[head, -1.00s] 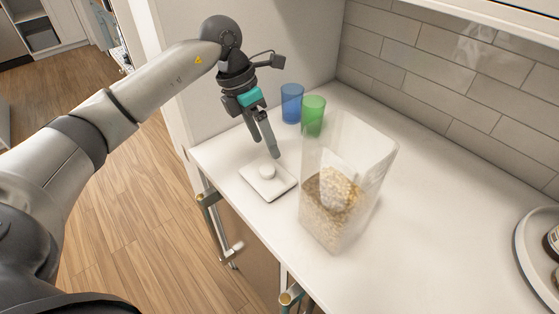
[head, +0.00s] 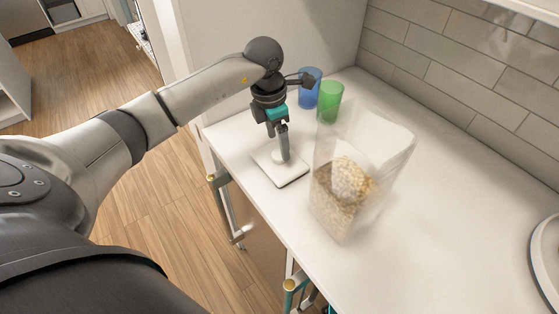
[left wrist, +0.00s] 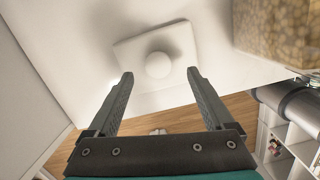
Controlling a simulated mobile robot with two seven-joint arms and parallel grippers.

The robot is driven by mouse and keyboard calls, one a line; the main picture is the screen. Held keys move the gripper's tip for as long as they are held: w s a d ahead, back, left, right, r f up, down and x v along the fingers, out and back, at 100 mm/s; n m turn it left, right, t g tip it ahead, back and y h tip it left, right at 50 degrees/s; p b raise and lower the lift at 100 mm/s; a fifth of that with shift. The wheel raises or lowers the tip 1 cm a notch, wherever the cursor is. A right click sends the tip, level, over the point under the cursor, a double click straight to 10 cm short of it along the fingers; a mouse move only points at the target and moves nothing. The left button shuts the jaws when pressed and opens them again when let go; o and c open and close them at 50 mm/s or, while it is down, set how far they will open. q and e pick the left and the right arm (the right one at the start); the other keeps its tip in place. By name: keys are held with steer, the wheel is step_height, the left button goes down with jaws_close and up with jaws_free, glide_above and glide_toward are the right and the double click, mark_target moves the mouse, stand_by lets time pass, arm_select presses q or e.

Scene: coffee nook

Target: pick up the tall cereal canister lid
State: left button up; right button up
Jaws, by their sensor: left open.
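The canister lid (head: 291,180) is a white square plate with a round knob. It lies flat on the white counter, left of the tall clear canister (head: 329,205), which stands part filled with cereal. In the left wrist view the lid (left wrist: 128,52) lies beyond the fingertips, and its round knob (left wrist: 159,65) shows between the two fingers. My left gripper (head: 284,158) points down over the lid in the head view. In the left wrist view this gripper (left wrist: 160,75) is open and empty. My right gripper is not in view.
A blue cup (head: 309,90) and a green cup (head: 329,101) stand behind the lid near the wall. A round tray (head: 537,262) is cut off at the right edge. The counter (head: 445,200) right of the canister is clear. Its front edge is close to the lid.

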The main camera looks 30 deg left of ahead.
mark_target(279, 154)
arm_select(q)
steer(key=f, duration=0.4)
steer(key=shift+w+f, duration=0.2)
steer(key=shift+w, duration=0.05)
steer(key=shift+c, duration=0.3)
jaws_close()
